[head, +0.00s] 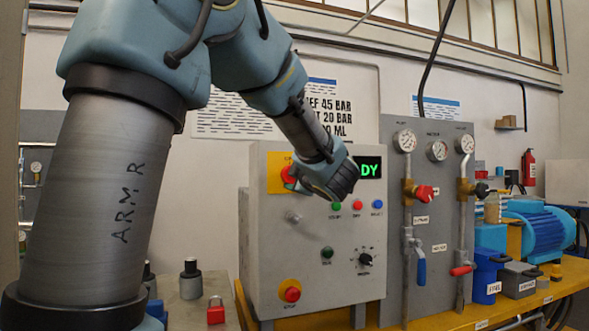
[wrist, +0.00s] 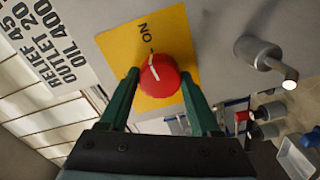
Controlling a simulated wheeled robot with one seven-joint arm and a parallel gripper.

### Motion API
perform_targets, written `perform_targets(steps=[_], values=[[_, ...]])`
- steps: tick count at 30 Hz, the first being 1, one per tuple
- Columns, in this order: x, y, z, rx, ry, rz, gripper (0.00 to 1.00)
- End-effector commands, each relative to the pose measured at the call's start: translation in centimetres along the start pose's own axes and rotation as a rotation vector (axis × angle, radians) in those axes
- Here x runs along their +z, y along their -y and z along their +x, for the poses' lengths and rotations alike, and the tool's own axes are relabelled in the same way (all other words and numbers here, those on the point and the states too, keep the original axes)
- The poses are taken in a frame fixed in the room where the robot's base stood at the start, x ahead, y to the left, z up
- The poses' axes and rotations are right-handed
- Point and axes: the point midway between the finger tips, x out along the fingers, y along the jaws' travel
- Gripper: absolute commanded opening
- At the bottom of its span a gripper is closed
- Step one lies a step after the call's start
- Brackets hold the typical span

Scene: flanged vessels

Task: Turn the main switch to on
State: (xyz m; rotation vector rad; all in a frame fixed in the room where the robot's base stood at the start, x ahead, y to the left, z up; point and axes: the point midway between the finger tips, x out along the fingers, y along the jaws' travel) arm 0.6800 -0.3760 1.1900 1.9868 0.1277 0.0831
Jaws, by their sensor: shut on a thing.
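The main switch is a round red knob (wrist: 158,76) on a yellow plate (wrist: 172,30) marked ON. A white line on the knob points roughly toward the ON word. In the head view the red knob (head: 288,174) shows at the panel's upper left, partly covered by my gripper (head: 300,182). In the wrist view my gripper (wrist: 159,80) has its two green fingers on either side of the knob, shut on it. Any other label on the plate is hidden.
The grey control panel (head: 325,265) also bears a green-lettered display (head: 369,167), small buttons, a black knob (head: 366,259) and a lower red button (head: 291,294). A metal peg (wrist: 265,58) sticks out near the plate. Gauges and valves stand to the right.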

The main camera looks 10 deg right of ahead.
Motion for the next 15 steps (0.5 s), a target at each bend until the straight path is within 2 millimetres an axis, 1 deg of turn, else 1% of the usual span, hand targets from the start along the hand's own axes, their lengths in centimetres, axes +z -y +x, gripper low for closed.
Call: perform_targets(steps=[6,15], values=[[-0.03,-0.08,0.00,0.000,0.001,0.085,0.08],[0.05,0.02,0.00,0.000,0.001,0.121,0.08]])
